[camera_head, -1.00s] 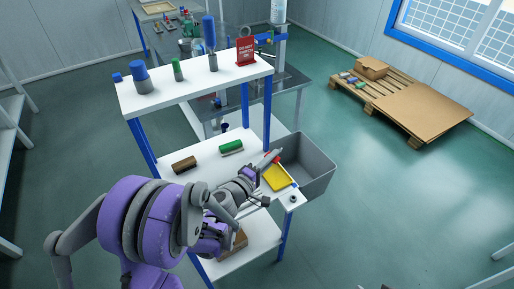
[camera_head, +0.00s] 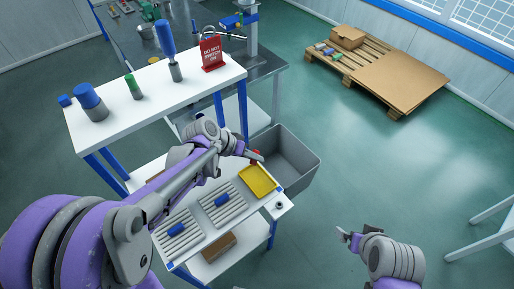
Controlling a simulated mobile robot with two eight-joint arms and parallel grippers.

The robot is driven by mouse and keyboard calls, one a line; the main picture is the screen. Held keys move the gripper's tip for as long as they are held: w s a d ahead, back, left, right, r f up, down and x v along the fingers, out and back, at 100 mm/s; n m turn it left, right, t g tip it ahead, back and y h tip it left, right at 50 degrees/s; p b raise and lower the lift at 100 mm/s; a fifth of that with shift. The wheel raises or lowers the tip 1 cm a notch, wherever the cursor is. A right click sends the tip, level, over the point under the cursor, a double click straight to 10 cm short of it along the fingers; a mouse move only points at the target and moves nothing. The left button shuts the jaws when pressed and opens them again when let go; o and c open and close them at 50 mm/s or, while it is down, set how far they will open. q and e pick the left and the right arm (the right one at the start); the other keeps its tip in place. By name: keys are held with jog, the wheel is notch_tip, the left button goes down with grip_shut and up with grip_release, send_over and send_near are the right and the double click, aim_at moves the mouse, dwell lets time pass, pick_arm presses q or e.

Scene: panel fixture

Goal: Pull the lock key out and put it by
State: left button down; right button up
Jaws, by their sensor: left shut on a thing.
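A small red thing (camera_head: 255,158), which looks like the lock key or its lock, shows at my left gripper's fingertips, above the back edge of the yellow tray. My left gripper (camera_head: 252,153) is shut on it; the fingers hide much of it, and I cannot tell whether it is still seated in anything. The yellow tray (camera_head: 262,180) lies on the white lower shelf and looks empty. My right gripper (camera_head: 356,233) is at the lower right over open floor, away from the shelves; whether its fingers are apart is unclear.
A red sign (camera_head: 211,52) and blue and green-topped cylinders stand on the upper white shelf (camera_head: 150,90). A grey bin (camera_head: 300,165) adjoins the lower shelf. Grey ribbed pieces (camera_head: 180,235) with blue blocks lie left of the tray. A pallet (camera_head: 375,75) stands farther back.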

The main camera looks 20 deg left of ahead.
pick_arm(q)
jog(key=shift+s+f+b, duration=0.3)
jog(key=shift+s+f, duration=0.2)
jog(key=shift+f, duration=0.1)
jog(key=shift+w+f+b, duration=0.15)
jog(key=shift+f+b, duration=0.6)
jog(key=shift+f, duration=0.65)
jog(key=shift+w+f+b, duration=0.1)
jog(key=shift+f+b, duration=0.6)
jog(key=shift+f, duration=0.7)
pick_arm(e)
jog(key=shift+s+f, duration=0.45)
jog(key=shift+f, duration=0.4)
jog(key=shift+s+f, duration=0.4)
jog(key=shift+f, duration=0.5)
jog(key=shift+s+f, duration=0.45)
jog(key=shift+f, duration=0.4)
pick_arm(q)
jog(key=c, duration=0.8)
grip_release()
jog(key=p+v, duration=0.1)
jog(key=v, duration=1)
pick_arm(e)
jog(key=shift+w+r, duration=0.2)
jog(key=shift+r, duration=0.4)
